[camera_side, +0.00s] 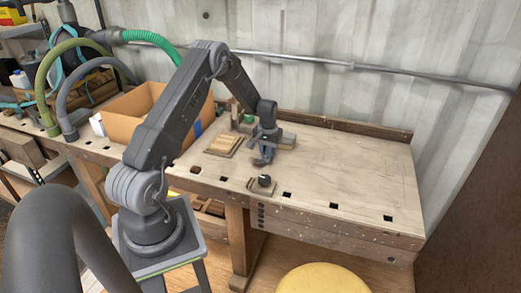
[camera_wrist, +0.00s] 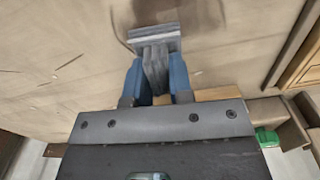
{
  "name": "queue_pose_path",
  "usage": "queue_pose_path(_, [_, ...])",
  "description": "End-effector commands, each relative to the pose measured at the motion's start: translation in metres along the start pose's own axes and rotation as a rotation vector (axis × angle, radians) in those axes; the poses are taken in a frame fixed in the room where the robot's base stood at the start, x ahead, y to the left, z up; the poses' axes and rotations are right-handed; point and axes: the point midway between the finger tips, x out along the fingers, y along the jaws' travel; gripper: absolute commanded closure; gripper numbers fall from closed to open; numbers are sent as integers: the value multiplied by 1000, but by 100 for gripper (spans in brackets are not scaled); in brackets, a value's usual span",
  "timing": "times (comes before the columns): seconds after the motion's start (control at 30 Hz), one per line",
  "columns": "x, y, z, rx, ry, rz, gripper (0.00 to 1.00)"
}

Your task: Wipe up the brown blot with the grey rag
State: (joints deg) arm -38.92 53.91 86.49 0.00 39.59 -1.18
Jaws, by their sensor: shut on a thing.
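My gripper (camera_side: 264,151) is low over the workbench, a little right of its middle in the side view. In the wrist view, the blue fingers of my gripper (camera_wrist: 157,82) are shut on the grey rag (camera_wrist: 154,42). The rag is bunched between the fingers and spreads into a flat, striped end beyond them. In the side view the rag is small and mostly hidden by the gripper; I cannot tell whether it touches the bench.
The workbench (camera_side: 350,165) is bare to the right. A wooden block (camera_side: 222,145) lies left of my gripper, and a small piece with a black knob (camera_side: 264,181) sits near the front edge. A cardboard box (camera_side: 128,112) stands at the left. A ledge (camera_side: 345,128) runs along the back.

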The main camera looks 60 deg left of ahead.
Motion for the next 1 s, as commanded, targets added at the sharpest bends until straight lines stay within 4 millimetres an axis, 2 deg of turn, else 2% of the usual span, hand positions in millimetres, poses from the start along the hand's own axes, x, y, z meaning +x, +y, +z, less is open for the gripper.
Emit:
queue_pose_path(0.4, [1,39,-2,2,-1,0,100])
queue_pose_path(0.6, [0,39,17,0,-3,0,100])
queue_pose_path(1.0, [0,0,18,-3,-3,0,100])
